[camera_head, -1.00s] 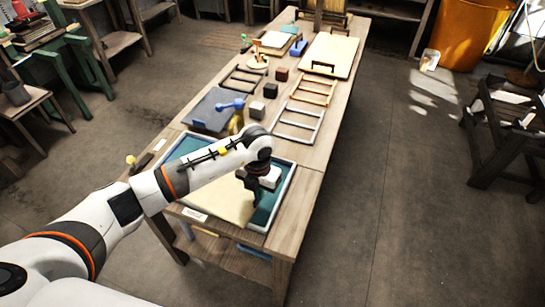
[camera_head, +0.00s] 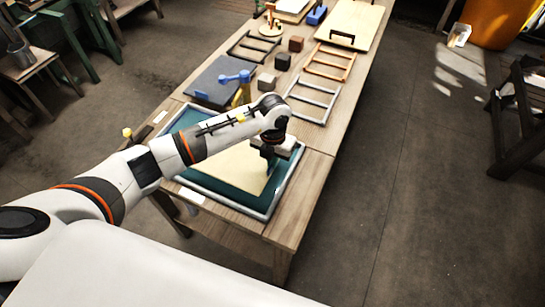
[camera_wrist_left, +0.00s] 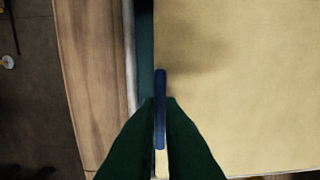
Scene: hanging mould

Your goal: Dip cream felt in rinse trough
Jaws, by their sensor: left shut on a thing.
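The cream felt (camera_head: 236,168) lies flat over the teal inside of the grey-rimmed rinse trough (camera_head: 286,186) at the table's near end. Teal shows along its front and right edges. My left gripper (camera_head: 268,160) is at the felt's right edge, inside the rim, fingers pointing down. In the left wrist view its dark green fingers are shut on a thin blue strip (camera_wrist_left: 160,108) at the edge of the felt (camera_wrist_left: 240,85). Whether the felt touches the trough's bottom I cannot tell. My right gripper is not in view.
Behind the trough are a dark grey slab (camera_head: 214,88), a blue-headed tool (camera_head: 236,77), small blocks (camera_head: 266,82) and a light grey frame (camera_head: 314,100). A wooden frame (camera_head: 330,62) and a pale board (camera_head: 350,30) lie farther back. Bare table (camera_head: 306,182) shows right of the trough.

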